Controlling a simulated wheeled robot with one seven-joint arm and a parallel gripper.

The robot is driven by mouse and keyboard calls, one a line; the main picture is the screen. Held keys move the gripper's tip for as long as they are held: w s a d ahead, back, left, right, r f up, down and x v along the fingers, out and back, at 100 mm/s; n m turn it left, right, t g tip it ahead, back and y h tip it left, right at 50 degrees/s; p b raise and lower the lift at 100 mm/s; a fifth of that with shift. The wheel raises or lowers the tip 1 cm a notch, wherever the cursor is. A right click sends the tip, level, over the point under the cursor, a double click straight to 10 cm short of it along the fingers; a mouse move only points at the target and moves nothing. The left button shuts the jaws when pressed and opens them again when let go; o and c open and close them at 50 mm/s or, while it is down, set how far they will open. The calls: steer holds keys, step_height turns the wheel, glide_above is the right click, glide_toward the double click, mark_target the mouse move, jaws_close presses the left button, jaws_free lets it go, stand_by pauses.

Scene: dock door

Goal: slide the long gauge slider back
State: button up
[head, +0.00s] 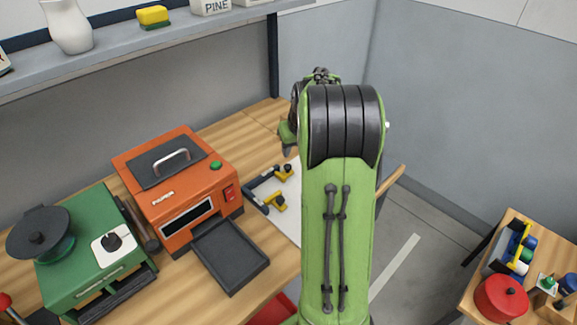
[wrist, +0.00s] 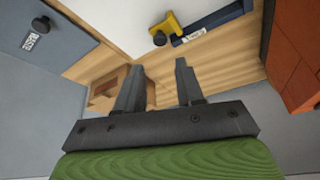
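Two dark bars with yellow sliders and black knobs lie at the back of the workbench in the head view; one yellow slider (head: 275,203) is nearer and the other (head: 284,172) is farther back. I cannot tell for sure which is the long gauge's. In the wrist view a yellow slider (wrist: 167,28) with a black knob sits by the end of a dark blue bar (wrist: 212,22). My gripper (wrist: 159,84) is open, with nothing between its fingers, and apart from the slider.
An orange toaster oven (head: 188,190) with its tray door down stands left of the gauges. A green stove (head: 95,255) is farther left. A white sheet (head: 289,205) lies beside the gauges. A side table with a red pot (head: 501,298) stands at right.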

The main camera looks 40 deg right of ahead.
mark_target(288, 165)
steer(key=b+x, duration=0.1)
steer(key=x, duration=0.9)
steer(key=shift+w+f, duration=0.1)
jaws_close()
